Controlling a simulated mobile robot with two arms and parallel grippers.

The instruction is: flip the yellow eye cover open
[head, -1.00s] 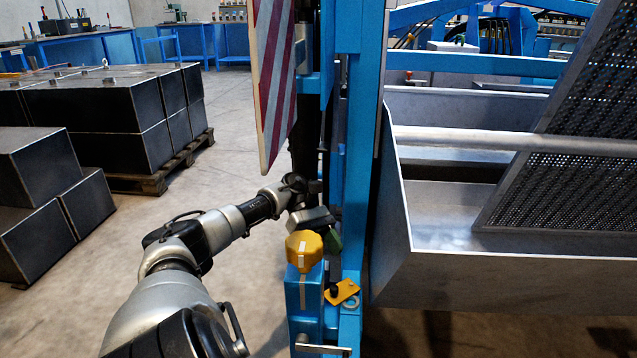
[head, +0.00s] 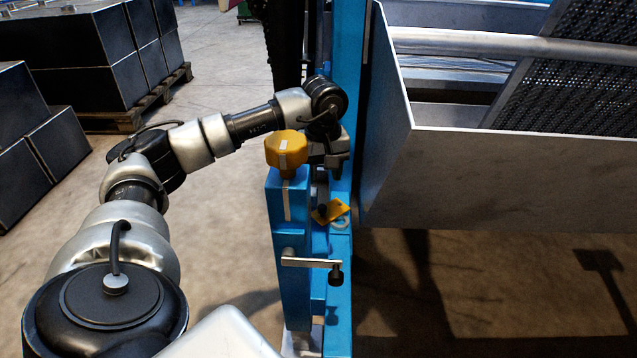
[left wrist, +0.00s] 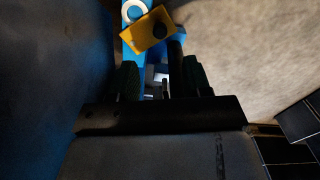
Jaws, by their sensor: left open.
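The yellow eye cover (head: 327,212) is a small flat plate with a black knob, on a blue bracket beside the blue post. It looks flat and partly overlaps a pale ring (head: 341,223). In the left wrist view the cover (left wrist: 145,34) lies beyond the fingertips, with the ring (left wrist: 134,12) at its edge. My left gripper (left wrist: 160,78) is open, its two dark fingers apart and not touching the cover. In the head view the left gripper (head: 332,158) is behind and above the cover, its fingertips partly hidden. My right gripper is not in view.
A yellow knob (head: 286,150) tops a blue column just left of the cover, close to my left arm. A crank handle (head: 312,262) juts out below. A metal trough (head: 480,180) stands at the right.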

